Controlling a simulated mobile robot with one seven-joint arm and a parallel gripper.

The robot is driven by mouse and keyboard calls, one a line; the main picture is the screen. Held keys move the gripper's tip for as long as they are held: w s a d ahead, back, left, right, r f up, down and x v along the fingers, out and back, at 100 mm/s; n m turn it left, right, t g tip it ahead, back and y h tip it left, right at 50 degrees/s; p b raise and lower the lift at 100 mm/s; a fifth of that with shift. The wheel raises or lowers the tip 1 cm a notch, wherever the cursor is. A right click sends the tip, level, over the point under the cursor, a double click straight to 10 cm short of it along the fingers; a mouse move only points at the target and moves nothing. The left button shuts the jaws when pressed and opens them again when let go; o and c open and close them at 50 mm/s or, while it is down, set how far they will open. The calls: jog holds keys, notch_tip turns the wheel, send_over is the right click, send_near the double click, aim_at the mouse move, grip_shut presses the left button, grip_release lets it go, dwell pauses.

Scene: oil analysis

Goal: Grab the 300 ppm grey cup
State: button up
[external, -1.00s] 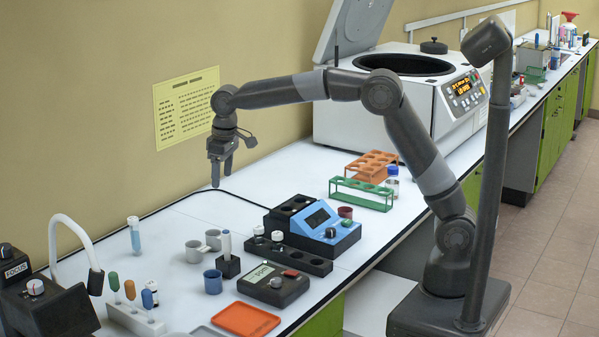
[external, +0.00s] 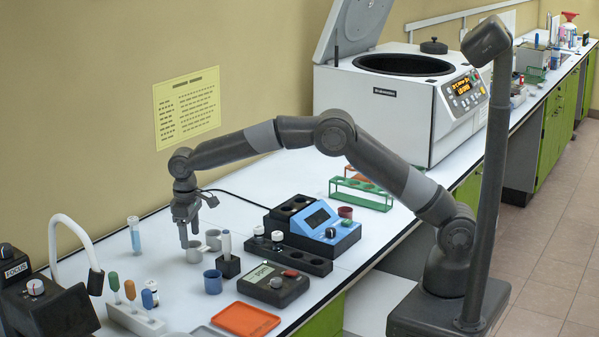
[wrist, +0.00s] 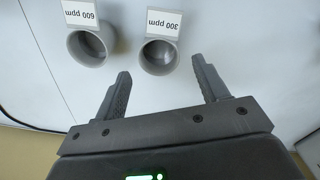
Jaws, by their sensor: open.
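The 300 ppm grey cup (wrist: 158,62) stands upright on the white bench in the wrist view, its label reading upside down. It lines up with the gap between my fingers, around and just beyond the fingertips. My gripper (wrist: 161,68) is open and empty, pointing down. The grey 600 ppm cup (wrist: 88,48) stands just left of it in the wrist view. In the external view my gripper (external: 190,240) is right over the nearer grey cup (external: 194,255), partly hiding it. The other grey cup (external: 214,240) is just behind. I cannot tell whether my fingers touch the cup.
A blue cup (external: 212,282) and a black block (external: 229,267) holding a white tube stand close by on the right. A blue-filled tube (external: 134,235) stands to the left. The black meter (external: 273,284) and orange tray (external: 246,319) are nearer the front edge.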

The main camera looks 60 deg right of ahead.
aim_at(194, 249)
jog(key=f, duration=0.5)
jog(key=shift+s+d+f, duration=0.1)
jog(key=shift+s+d, duration=0.15)
jog(key=shift+s, duration=0.15)
jog(key=c, duration=1.1)
